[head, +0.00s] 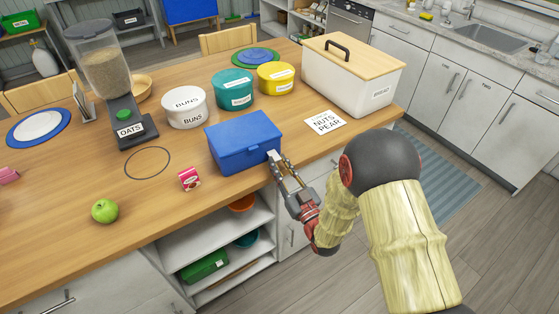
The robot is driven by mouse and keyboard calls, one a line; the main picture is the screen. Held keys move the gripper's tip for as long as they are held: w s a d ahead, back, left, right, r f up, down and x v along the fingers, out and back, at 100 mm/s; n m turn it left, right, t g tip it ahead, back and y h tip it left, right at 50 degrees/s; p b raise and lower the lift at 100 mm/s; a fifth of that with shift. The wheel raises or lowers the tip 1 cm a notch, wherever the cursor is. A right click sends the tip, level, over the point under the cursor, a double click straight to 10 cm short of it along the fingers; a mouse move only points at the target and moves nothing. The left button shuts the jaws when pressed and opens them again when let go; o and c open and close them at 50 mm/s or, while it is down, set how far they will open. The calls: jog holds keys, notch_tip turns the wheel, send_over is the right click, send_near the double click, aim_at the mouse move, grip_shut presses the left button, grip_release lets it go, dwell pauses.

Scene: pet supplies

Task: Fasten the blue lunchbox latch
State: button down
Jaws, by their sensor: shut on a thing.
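The blue lunchbox (240,143) sits on the wooden table near its front edge, with its lid down. My gripper (277,164) is at the right end of the lunchbox's front side, its fingertips at a small pale part there that looks like the latch (274,155). The jaws are shut on this part, though the fingers hide much of it. I cannot tell whether the latch is fastened.
A white tub marked BUNS (185,107), a teal tub (233,90) and a yellow tub (276,79) stand behind the lunchbox. A small pink box (190,179) and green apple (105,211) lie left. A label card (325,122) and bread bin (350,85) are right.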

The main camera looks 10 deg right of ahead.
aim_at(277, 160)
notch_tip(277, 160, up, 2)
jog(key=g+p, duration=0.2)
jog(key=p, duration=0.3)
jog(key=shift+r+h, duration=0.2)
jog(key=shift+h, duration=0.2)
notch_tip(277, 160, up, 2)
jog(key=g+p, duration=0.2)
jog(key=p, duration=0.2)
jog(key=g+h+p, duration=0.1)
jog(key=p, duration=0.3)
jog(key=shift+w+a+g+h, duration=0.1)
jog(key=shift+w+g+h, duration=0.05)
jog(key=shift+g+h, duration=0.2)
jog(key=g+p, duration=0.1)
jog(key=p, duration=0.1)
jog(key=r+g+h+p, duration=0.1)
jog(key=p, duration=0.2)
jog(key=shift+w+a+r+g+p, duration=0.1)
jog(key=shift+w+a+g+p, duration=0.05)
jog(key=shift+w+g+p, duration=0.15)
jog(key=g+p, duration=0.1)
jog(key=p, duration=0.1)
jog(key=shift+w+g+h+p, duration=0.25)
jog(key=shift+w+g+p, duration=0.05)
jog(key=shift+g+p, duration=0.1)
jog(key=c, duration=1.6)
grip_release()
jog(key=shift+o, duration=0.2)
jog(key=v, duration=1.2)
